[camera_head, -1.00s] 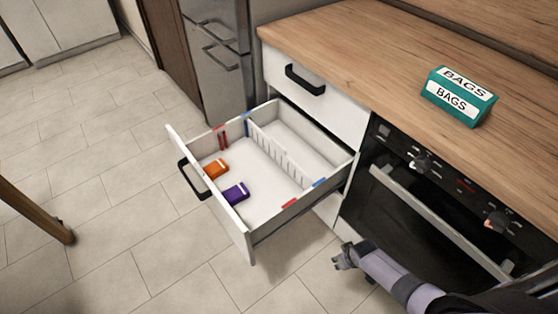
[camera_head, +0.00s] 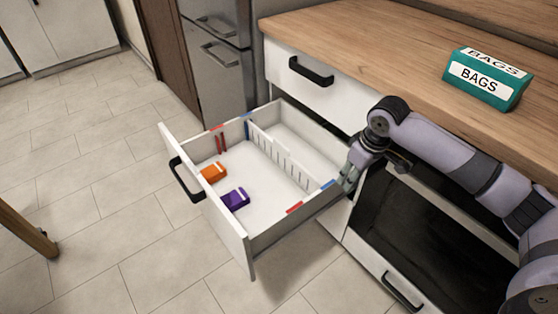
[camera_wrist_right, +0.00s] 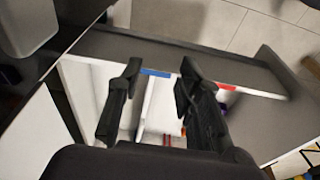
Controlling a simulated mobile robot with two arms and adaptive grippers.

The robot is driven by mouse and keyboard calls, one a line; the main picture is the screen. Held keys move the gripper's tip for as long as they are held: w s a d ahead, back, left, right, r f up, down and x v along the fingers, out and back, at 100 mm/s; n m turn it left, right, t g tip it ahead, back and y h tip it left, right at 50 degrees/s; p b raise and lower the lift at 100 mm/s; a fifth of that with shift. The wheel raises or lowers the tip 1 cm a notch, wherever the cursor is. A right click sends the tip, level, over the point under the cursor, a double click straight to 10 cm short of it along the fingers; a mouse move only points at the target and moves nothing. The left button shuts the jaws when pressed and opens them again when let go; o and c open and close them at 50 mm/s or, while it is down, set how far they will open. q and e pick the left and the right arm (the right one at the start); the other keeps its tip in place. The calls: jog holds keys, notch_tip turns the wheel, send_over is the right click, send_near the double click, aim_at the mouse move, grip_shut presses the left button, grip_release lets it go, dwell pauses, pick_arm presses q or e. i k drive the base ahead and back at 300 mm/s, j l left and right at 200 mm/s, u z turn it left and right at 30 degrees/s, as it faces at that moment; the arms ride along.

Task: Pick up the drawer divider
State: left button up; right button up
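The drawer divider (camera_head: 283,157) is a white slotted panel standing upright across the inside of the open drawer (camera_head: 250,242). It runs from a blue mark on the far wall towards a blue mark on the near right wall. My right gripper (camera_head: 349,180) is at the drawer's right side wall, near the divider's near end. In the right wrist view my right gripper (camera_wrist_right: 160,75) is open, its two fingers apart with the blue mark and a white strip, apparently the divider, showing between and below them. Nothing is held. My left gripper is out of view.
An orange box (camera_head: 212,172) and a purple box (camera_head: 235,199) lie in the drawer's front section. Red marks (camera_head: 294,208) show on the drawer walls. A teal BAGS box (camera_head: 488,80) stands on the wooden counter (camera_head: 400,55). The oven (camera_head: 430,235) is right of the drawer.

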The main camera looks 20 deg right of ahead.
aim_at(274, 150)
jog(key=i+j, duration=0.25)
jog(key=i, duration=0.15)
jog(key=i+j, duration=0.3)
jog(key=i, duration=0.15)
